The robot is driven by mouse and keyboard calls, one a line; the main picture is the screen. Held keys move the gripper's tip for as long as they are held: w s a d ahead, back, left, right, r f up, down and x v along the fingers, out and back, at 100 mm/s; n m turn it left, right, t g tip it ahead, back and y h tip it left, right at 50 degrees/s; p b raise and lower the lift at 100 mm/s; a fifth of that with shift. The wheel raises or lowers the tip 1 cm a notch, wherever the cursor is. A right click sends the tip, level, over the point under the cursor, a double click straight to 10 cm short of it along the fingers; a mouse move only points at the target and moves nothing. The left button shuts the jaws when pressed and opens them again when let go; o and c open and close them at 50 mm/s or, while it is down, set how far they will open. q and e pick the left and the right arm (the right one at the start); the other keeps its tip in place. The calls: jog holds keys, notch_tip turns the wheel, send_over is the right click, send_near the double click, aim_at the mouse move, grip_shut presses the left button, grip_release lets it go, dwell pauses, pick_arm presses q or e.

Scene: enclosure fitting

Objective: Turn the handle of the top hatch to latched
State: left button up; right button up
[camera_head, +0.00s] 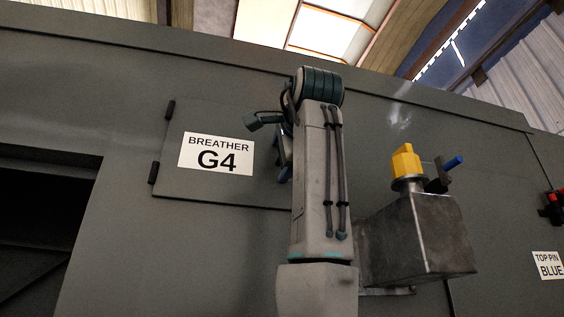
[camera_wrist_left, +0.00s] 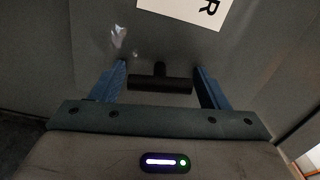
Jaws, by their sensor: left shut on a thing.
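My left gripper (camera_head: 284,160) is at the hatch's right part, mostly hidden behind my own arm. In the left wrist view my left gripper (camera_wrist_left: 161,70) has its blue fingers at the two ends of a black T-shaped handle (camera_wrist_left: 160,84), shut on it. The handle's bar lies crosswise between the fingers. In the head view the handle is hidden. My right gripper is not in view.
A grey metal box (camera_head: 430,235) with a yellow block (camera_head: 406,160) and a blue-tipped pin (camera_head: 453,162) juts out right of my arm. A dark opening (camera_head: 40,225) lies at the left. A "TOP PIN BLUE" label (camera_head: 549,265) is at the far right.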

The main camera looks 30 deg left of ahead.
pick_arm(q)
jog(key=shift+m+b, duration=0.35)
jog(key=shift+m, duration=0.75)
jog(key=o, duration=0.9)
jog(key=shift+w, duration=0.1)
jog(key=shift+d, duration=0.1)
jog(key=shift+s+d+f, duration=0.1)
jog(key=shift+s+d, duration=0.1)
jog(key=shift+s, duration=0.05)
jog(key=b+v, duration=0.3)
jog(key=v, duration=0.7)
